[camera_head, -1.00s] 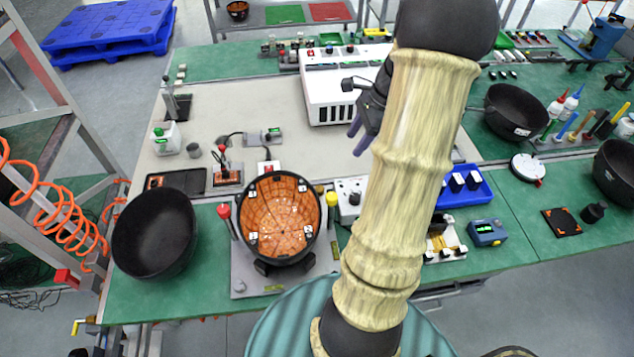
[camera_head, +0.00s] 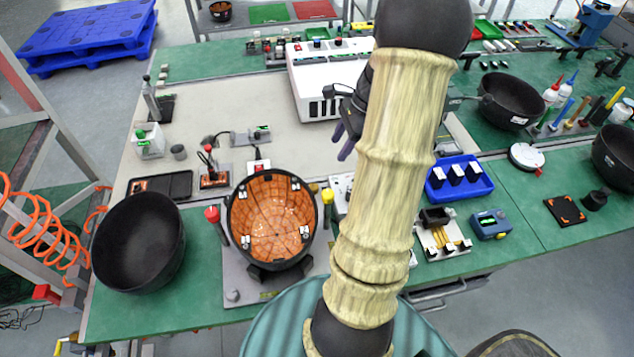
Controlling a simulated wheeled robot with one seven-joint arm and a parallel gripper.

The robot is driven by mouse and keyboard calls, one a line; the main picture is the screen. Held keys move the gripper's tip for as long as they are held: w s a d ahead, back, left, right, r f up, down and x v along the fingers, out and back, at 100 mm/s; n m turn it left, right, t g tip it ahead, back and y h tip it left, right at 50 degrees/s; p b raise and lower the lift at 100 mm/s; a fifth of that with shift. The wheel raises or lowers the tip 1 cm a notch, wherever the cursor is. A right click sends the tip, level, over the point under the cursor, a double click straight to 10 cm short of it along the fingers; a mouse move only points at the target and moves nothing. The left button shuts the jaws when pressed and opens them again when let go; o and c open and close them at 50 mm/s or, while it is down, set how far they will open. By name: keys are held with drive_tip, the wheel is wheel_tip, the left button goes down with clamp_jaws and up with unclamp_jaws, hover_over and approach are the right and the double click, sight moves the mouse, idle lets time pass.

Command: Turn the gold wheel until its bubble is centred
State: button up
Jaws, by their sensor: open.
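A black bowl lined with orange tiles (camera_head: 275,222) sits tilted in a stand on a grey base plate (camera_head: 236,275). A yellow-gold knob (camera_head: 327,196) stands at its right side and a red knob (camera_head: 212,214) at its left. I cannot tell for sure that the yellow-gold knob is the gold wheel. A small yellowish strip (camera_head: 268,295) lies at the plate's front edge; no bubble can be made out at this size. My gripper (camera_head: 345,142) is open, above the bench beyond the bowl and right of it. It is partly hidden behind my arm, apart from the knobs.
A plain black bowl (camera_head: 138,243) stands left of the plate. A white box (camera_head: 320,80) stands behind my gripper. A small white control box (camera_head: 340,190) is close right of the yellow-gold knob. A blue tray (camera_head: 460,178) lies right of my arm. The beige mat (camera_head: 235,105) has free room.

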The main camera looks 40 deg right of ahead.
sight(314, 186)
drive_tip(key=x, duration=1.5)
drive_tip(key=shift+w+a+f, duration=0.1)
drive_tip(key=shift+a+f, duration=0.1)
drive_tip(key=shift+f, duration=0.05)
drive_tip(key=c, duration=1)
